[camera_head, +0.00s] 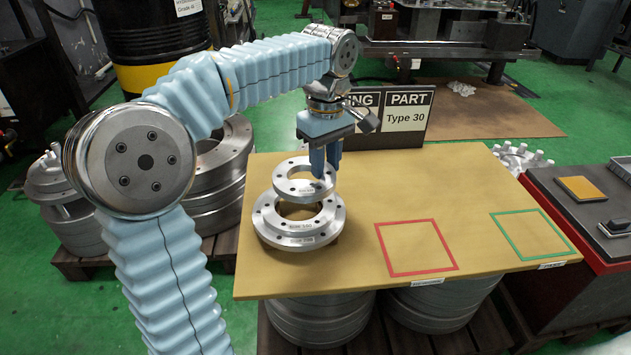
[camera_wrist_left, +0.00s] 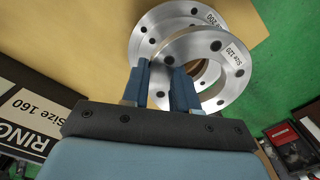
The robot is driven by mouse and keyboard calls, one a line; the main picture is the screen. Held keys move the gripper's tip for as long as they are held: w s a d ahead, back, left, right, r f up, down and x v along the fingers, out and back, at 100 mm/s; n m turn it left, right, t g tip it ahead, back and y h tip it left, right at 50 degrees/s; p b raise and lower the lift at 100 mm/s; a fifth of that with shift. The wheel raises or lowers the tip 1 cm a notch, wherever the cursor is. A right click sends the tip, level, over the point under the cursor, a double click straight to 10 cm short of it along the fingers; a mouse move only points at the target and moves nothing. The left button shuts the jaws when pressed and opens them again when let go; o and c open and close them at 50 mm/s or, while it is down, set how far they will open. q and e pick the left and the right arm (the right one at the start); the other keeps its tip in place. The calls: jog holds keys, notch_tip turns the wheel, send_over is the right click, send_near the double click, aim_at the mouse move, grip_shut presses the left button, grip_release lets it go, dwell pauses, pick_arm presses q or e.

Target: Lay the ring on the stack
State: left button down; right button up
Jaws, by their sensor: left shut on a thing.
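The held ring (camera_head: 295,190) is a small silver metal ring with bolt holes and a label. My left gripper (camera_head: 325,170) points down and is shut on its right rim. In the left wrist view the fingers (camera_wrist_left: 160,75) grip the near rim of this ring (camera_wrist_left: 236,72). The stack (camera_head: 272,222), wider silver rings with bolt holes, lies on the tan board below the held ring. The held ring looks shifted toward the back of the stack. It partly covers the stack (camera_wrist_left: 150,28) in the left wrist view. I cannot tell whether they touch. My right gripper is not in view.
The tan board (camera_head: 370,190) carries a red square outline (camera_head: 415,247) and a green one (camera_head: 530,236), both empty. A dark sign (camera_head: 405,110) stands at its back edge. Big metal rings stand left of the board, and a red-and-black cabinet (camera_head: 590,240) stands right.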

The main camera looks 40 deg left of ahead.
pick_arm(q)
jog(key=shift+w+a+f, duration=0.25)
jog(key=shift+a+f, duration=0.25)
jog(key=shift+f, duration=0.2)
jog(key=f, duration=0.1)
jog(key=a+f, duration=0.1)
jog(key=f, duration=0.1)
jog(key=f+b, duration=0.1)
jog(key=f, duration=0.1)
jog(key=shift+w+a, duration=0.25)
jog(key=shift+w, duration=0.05)
jog(key=shift+f, duration=0.5)
jog(key=c, duration=0.9)
grip_release()
jog(key=shift+o, duration=0.2)
